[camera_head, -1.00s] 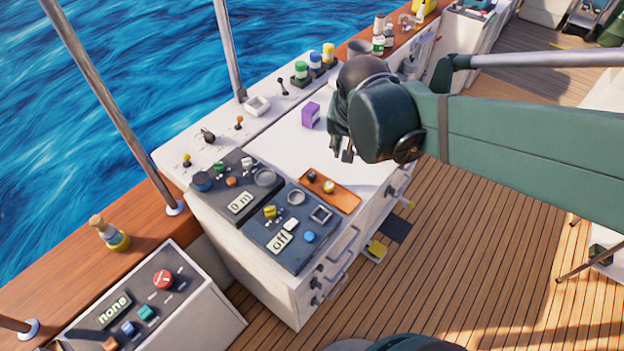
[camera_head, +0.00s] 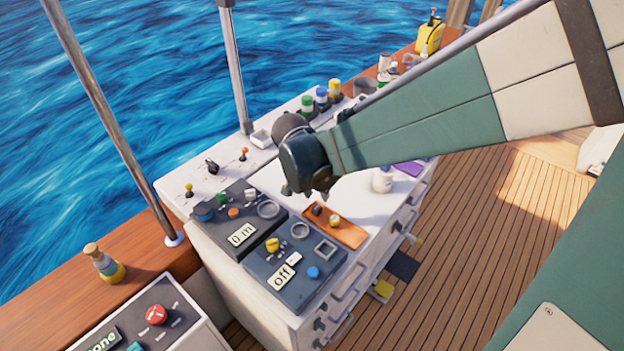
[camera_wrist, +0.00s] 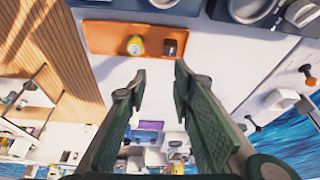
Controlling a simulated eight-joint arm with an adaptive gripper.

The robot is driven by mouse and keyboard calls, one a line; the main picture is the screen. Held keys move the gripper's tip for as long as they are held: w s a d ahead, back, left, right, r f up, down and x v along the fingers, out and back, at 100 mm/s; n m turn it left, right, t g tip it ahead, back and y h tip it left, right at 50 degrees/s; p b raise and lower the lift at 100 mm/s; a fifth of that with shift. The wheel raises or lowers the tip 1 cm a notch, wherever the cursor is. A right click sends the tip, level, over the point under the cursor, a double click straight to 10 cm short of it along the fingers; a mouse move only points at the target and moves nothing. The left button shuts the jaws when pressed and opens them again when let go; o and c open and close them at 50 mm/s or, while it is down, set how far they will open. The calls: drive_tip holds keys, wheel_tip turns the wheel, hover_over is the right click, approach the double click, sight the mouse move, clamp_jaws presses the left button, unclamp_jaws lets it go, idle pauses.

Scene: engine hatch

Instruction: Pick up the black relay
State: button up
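The black relay (camera_wrist: 170,47) is a small dark block on an orange tray (camera_wrist: 112,35), seen in the wrist view. In the head view my gripper (camera_head: 300,190) hangs just above and left of the tray, apart from the relay.
Dark control panels with knobs (camera_head: 290,262) lie in front of and left of the tray. A white bottle (camera_head: 383,180) and a purple item (camera_head: 410,168) stand on the white counter to the right. Several coloured-cap jars (camera_head: 321,97) line the back.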

sight(317, 207)
drive_tip(key=shift+m, duration=0.5)
drive_tip(key=shift+w+a+f+b, duration=0.1)
drive_tip(key=shift+w+a+f, duration=0.25)
drive_tip(key=shift+f, duration=0.3)
drive_tip(key=shift+w+a+f+b, duration=0.15)
drive_tip(key=shift+a+f, duration=0.25)
drive_tip(key=shift+f, duration=0.25)
drive_tip(key=shift+w+a+f+b, duration=0.1)
drive_tip(key=shift+w+a+f, duration=0.1)
drive_tip(key=shift+a+f, duration=0.35)
drive_tip(key=shift+d+f, duration=0.2)
drive_tip(key=shift+x, duration=1.2)
drive_tip(key=shift+b+x, duration=0.55)
drive_tip(key=shift+x, duration=2.05)
drive_tip(key=shift+d, duration=0.1)
drive_tip(key=c, duration=0.6)
